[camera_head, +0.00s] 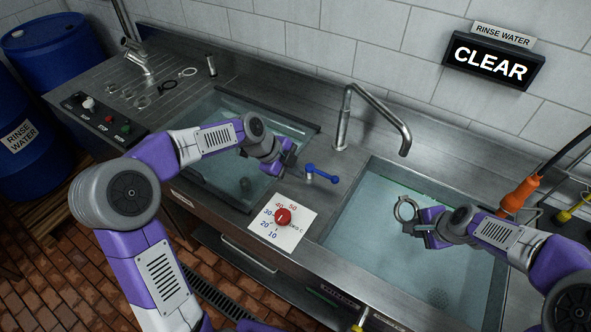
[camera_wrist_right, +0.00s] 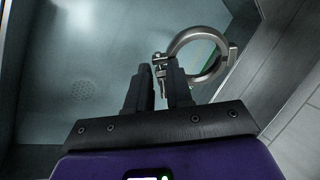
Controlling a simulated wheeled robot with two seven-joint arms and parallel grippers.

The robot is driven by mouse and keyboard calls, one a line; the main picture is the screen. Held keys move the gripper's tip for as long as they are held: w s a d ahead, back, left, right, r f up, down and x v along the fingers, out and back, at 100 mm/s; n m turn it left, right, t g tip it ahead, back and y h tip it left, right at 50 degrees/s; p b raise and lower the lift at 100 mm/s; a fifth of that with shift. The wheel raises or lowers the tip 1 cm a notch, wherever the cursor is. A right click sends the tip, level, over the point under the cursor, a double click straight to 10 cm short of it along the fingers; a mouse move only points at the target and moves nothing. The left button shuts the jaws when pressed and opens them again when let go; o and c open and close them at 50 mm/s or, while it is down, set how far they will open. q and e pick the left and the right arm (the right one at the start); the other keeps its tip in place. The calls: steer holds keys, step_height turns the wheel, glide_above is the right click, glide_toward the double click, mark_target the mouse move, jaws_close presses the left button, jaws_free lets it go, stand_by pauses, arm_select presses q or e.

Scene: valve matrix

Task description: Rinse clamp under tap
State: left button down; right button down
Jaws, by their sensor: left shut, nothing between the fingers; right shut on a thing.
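The clamp (camera_head: 406,208) is a metal ring held over the right basin in the head view. My right gripper (camera_head: 422,225) is shut on it. In the right wrist view the clamp (camera_wrist_right: 200,58) sticks out to the right of the fingertips, gripped near its bolt. The tap (camera_head: 375,112) is a bent steel spout behind the right basin; its mouth is above and behind the clamp, apart from it. No stream shows from it. My left gripper (camera_head: 289,160) is shut and empty, just left of the blue lever handle (camera_head: 321,173).
A dial card (camera_head: 290,238) with a red knob lies on the counter between the left basin (camera_head: 200,180) and the right basin (camera_head: 350,235). A "RINSE WATER" sign (camera_head: 492,62) reads CLEAR. An orange-handled tool (camera_head: 522,195) stands at the right. Blue barrels (camera_head: 30,150) stand left.

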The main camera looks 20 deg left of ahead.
steer(key=s+d+r+p, duration=0.1)
steer(key=s, duration=0.1)
steer(key=s+d+r+p, duration=0.1)
steer(key=r, duration=0.1)
steer(key=shift+s+r, duration=0.2)
steer(key=shift+s, duration=0.15)
stand_by(1.2)
